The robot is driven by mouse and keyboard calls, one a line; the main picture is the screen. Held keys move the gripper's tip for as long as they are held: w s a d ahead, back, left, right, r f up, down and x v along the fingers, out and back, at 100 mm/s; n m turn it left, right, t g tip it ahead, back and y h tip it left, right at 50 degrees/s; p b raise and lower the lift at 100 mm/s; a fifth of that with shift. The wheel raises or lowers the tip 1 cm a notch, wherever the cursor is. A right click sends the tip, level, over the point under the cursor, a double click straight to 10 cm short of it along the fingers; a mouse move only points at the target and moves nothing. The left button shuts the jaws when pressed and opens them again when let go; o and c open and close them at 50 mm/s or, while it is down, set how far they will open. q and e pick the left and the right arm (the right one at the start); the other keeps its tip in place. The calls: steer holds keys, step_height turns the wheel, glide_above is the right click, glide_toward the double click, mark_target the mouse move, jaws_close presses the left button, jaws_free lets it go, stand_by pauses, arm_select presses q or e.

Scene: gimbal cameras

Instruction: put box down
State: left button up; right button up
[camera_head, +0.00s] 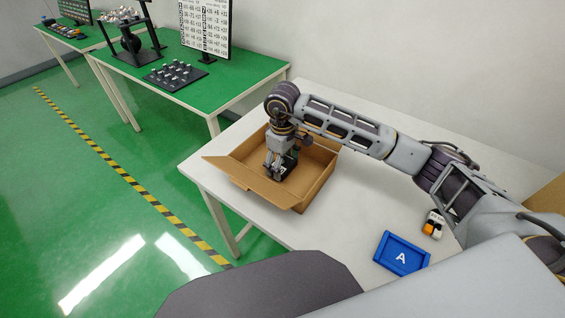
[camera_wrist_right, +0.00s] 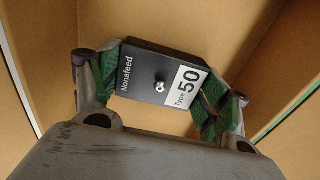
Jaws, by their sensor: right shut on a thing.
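In the head view my right gripper (camera_head: 281,168) points down inside an open cardboard box (camera_head: 314,181) on the white table. The black box is mostly hidden by the gripper there. Brown cardboard walls surround it in the wrist view. I cannot tell whether it touches the cardboard floor. My left gripper is not in view.
The white table (camera_head: 350,215) also holds a blue tray (camera_head: 401,253) marked "A" and a small white and orange item (camera_head: 433,224) at the right. A green table (camera_head: 180,62) with a monitor and metal parts stands behind at the left.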

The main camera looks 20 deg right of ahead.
steer(key=shift+f, duration=0.15)
steer(key=o, duration=1.1)
step_height(320, 180, up, 12)
stand_by(1.1)
